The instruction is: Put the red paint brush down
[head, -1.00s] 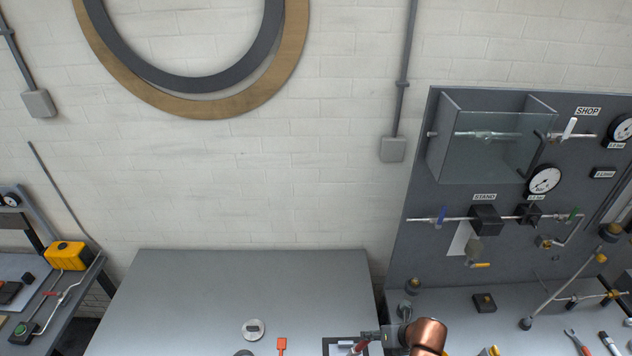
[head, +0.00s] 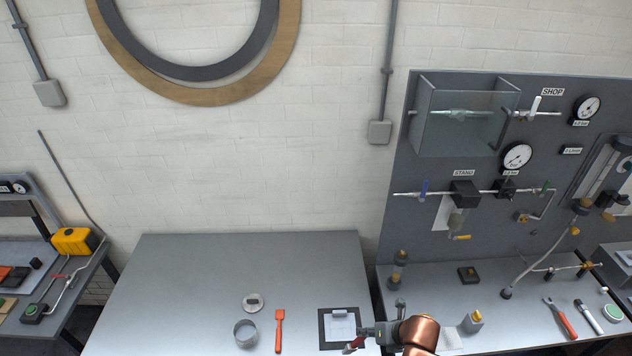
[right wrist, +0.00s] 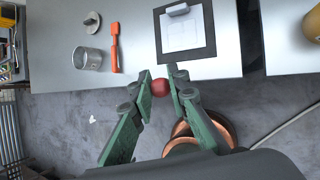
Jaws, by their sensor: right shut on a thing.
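My right gripper (head: 358,339) is at the front edge of the middle table, beside a dark-framed clipboard (head: 323,326). It is shut on a red thing (head: 350,348), which fits the red paint brush; only a short piece of it shows. In the right wrist view the gripper (right wrist: 161,86) pinches a rounded red end (right wrist: 159,88), just off the table's edge over the floor. The rest of the brush is hidden. My left gripper is not in view.
On the grey table (head: 200,270) lie an orange flat-headed tool (head: 279,328), an open metal cup (head: 246,334) and a small round disc (head: 253,302). The table's left and back are clear. A panel with gauges and valves (head: 480,180) stands at right.

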